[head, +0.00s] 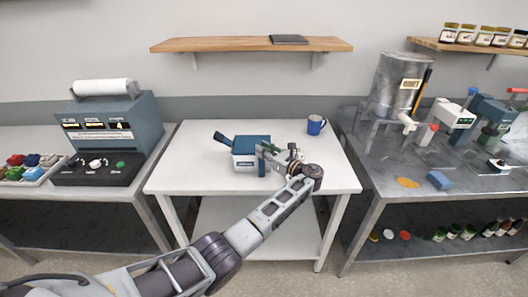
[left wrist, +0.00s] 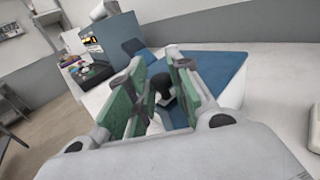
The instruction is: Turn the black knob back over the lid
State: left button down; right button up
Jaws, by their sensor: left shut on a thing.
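A white box (head: 245,166) with a blue lid (head: 252,142) stands on the white table. The lid also shows in the left wrist view (left wrist: 215,70), behind my fingers. My left gripper (head: 262,160) is at the front right of the box. In the left wrist view, the black knob (left wrist: 162,86) sits between the green finger pads of my left gripper (left wrist: 155,92), which is shut on it. The fingers hide part of the knob, and its exact angle to the lid cannot be told. My right gripper is out of view.
A dark blue flap (head: 222,138) sticks out at the box's upper left. A blue mug (head: 316,125) stands at the table's back right. The white table (head: 180,175) is clear left of the box. Side benches hold a blue machine (head: 110,120) and a metal tank (head: 398,85).

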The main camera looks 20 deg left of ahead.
pick_arm(q)
jog(key=shift+r, duration=0.1)
jog(key=c, duration=1.3)
grip_release()
jog(key=shift+c, duration=0.2)
jog(key=v, duration=0.7)
jog(key=shift+d, duration=0.25)
jog(key=shift+s, duration=0.1)
